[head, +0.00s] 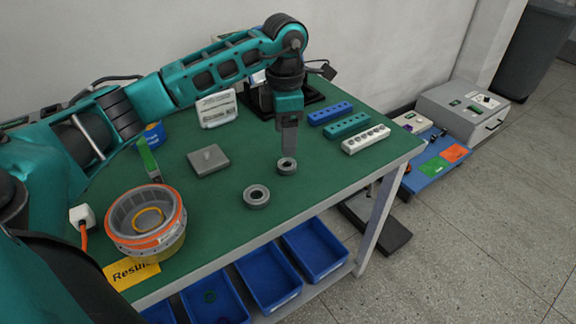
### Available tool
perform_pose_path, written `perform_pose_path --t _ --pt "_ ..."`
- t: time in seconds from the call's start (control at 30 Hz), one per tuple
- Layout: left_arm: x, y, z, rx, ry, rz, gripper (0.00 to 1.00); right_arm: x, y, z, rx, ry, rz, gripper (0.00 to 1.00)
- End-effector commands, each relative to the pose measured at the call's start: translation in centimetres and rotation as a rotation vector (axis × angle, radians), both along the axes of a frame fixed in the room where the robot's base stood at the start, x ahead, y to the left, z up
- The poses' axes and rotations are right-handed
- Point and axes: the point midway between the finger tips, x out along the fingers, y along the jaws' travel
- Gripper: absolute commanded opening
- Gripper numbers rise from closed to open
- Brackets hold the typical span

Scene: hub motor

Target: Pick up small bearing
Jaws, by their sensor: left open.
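The small bearing (287,166) is a grey ring lying on the green table top. A larger grey bearing (257,196) lies to its left and nearer the front edge. My left gripper (289,154) points straight down right at the small bearing, with its fingertips just above or around it; I cannot tell which. It is open, though the fingers overlap from this angle. The small bearing's far side is partly hidden by the fingers. My right gripper is not in view.
The round hub motor housing (146,222) stands front left, by a yellow label (132,274). A grey plate (208,160) lies left of the gripper. Blue (330,113), green (347,125) and white (366,139) blocks stand right. Blue bins (268,276) sit below the table's front edge.

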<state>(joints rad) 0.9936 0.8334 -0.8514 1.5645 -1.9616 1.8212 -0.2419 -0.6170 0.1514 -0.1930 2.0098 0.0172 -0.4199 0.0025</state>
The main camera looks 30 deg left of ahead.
Motion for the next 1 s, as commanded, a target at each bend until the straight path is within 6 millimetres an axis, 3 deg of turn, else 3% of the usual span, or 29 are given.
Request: perform_pose_path --t 0.1,0.33,0.6,0.87,1.0 --pt "0.0 0.0 -1.5 0.000 0.001 0.000 0.73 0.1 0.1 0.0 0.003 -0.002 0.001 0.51" --pt "0.0 -0.2 -2.9 -0.001 0.001 -0.001 0.73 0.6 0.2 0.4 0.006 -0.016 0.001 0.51" --pt "-0.1 -0.5 -6.8 -0.002 0.002 0.000 0.73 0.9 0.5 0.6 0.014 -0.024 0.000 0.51" --pt "0.0 -0.5 -7.2 -0.001 -0.001 0.000 0.73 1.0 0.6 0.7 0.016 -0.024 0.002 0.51" --pt "0.0 -0.5 -7.1 -0.001 -0.001 0.000 0.60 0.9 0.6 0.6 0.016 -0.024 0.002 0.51"
